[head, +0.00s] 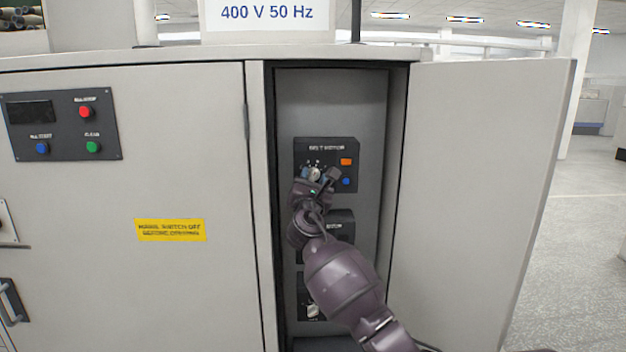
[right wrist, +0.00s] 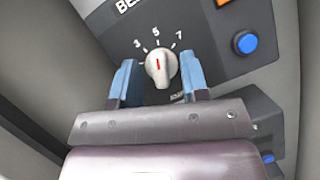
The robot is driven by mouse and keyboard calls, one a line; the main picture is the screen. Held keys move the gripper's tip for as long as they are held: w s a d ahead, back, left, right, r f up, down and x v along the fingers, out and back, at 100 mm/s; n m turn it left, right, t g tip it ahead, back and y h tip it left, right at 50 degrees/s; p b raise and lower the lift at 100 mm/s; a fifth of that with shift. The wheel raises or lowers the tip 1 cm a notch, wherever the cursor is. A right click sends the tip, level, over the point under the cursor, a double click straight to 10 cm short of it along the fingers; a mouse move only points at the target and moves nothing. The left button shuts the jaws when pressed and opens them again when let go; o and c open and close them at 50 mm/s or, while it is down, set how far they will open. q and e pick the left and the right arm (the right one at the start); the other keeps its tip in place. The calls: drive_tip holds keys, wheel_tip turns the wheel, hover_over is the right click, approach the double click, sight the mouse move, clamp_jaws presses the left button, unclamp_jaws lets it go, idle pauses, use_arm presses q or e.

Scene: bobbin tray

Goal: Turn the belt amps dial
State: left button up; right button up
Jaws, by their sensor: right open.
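The belt amps dial (right wrist: 160,68) is a round light-grey knob with a red pointer line, on the dark belt motor panel (head: 326,150) inside the open cabinet. In the right wrist view the numbers 3, 5 and 7 show above it, and the pointer is near 5. The dial also shows in the head view (head: 314,174), partly behind my gripper. My right gripper (right wrist: 158,84) is open, with one blue fingertip on each side of the dial. Whether the fingers touch the dial I cannot tell. It also shows in the head view (head: 319,178). My left gripper is not in view.
An orange switch (head: 346,162) and a blue button (right wrist: 243,46) sit right of the dial. Lower dark panels (head: 340,222) are partly hidden by my arm. The open cabinet door (head: 480,190) stands to the right, close to my arm. A yellow label (head: 171,230) is on the left front.

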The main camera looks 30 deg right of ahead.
drive_tip(key=shift+c, duration=0.4)
clamp_jaws()
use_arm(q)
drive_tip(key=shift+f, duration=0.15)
use_arm(e)
drive_tip(key=shift+m, duration=0.3)
drive_tip(key=m+g+h+b, duration=0.1)
drive_tip(key=m, duration=0.2)
drive_tip(key=shift+a+g+b, duration=0.1)
drive_tip(key=shift+g+b, duration=0.25)
drive_tip(key=shift+g, duration=0.05)
drive_tip(key=m+g, duration=0.1)
drive_tip(key=m, duration=0.2)
drive_tip(key=shift+b, duration=0.3)
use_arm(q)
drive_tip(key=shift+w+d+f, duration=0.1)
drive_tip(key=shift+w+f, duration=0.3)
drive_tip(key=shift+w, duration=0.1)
use_arm(e)
drive_tip(key=shift+m+g, duration=0.7)
drive_tip(key=shift+m, duration=1.2)
